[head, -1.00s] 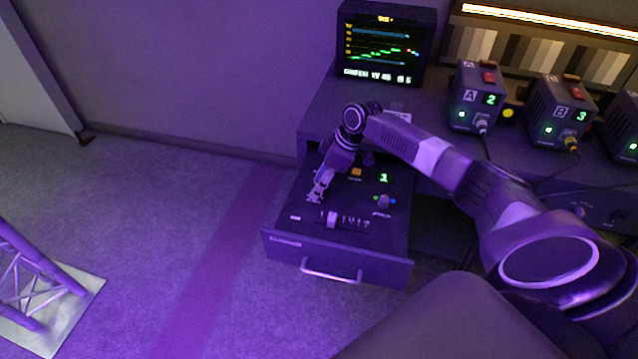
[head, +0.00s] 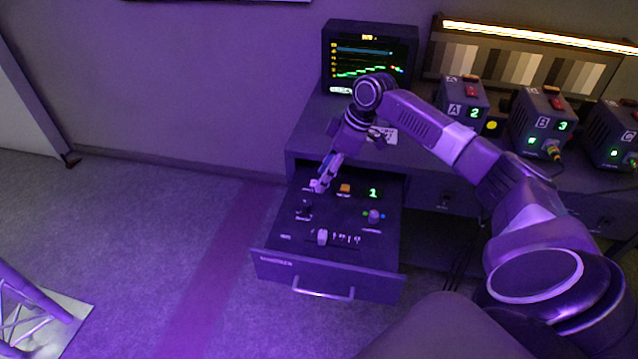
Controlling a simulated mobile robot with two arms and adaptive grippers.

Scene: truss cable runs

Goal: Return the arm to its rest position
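My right arm reaches in from the lower right and over the desk. My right gripper (head: 322,185) points down over the back left of the open drawer (head: 290,226). Its fingertips look close together, but they are too small to tell if they are open or shut. Nothing is visibly held. The drawer panel carries an orange button (head: 344,189), a green "1" display (head: 374,193), a knob (head: 375,216), a small dark control (head: 305,208) and a white slider (head: 322,237). My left gripper is out of view.
A monitor (head: 368,55) and boxes A (head: 461,104), B (head: 541,122) and C (head: 612,136) stand on the desk, with cables at their fronts. The drawer handle (head: 323,293) juts forward. A truss on a pale plate (head: 70,318) stands lower left. Floor between is clear.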

